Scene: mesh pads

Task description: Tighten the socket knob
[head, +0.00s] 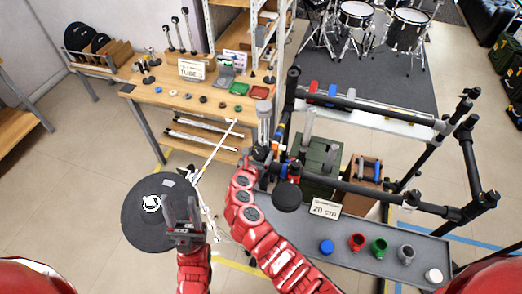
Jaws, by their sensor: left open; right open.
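A round black mesh pad (140,222) with a white ring on its face stands at the lower left. My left gripper (182,210) is open and upright at the pad's right edge, overlapping it in the picture; I cannot tell whether they touch. My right arm reaches up to the black tube rack (388,192). My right gripper (264,152) is open, small and partly lost among the clamps at the rack's left end. The socket knob is too small or hidden there to pick out. A dark round disc (287,196) shows just right of my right arm.
A grey tray (380,264) with a sign and several coloured knob-like pieces lies at the lower right. A wooden workbench (160,92) with parts and a "TUBE" sign stands behind. Thin white stand legs (215,150) rise between bench and pad.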

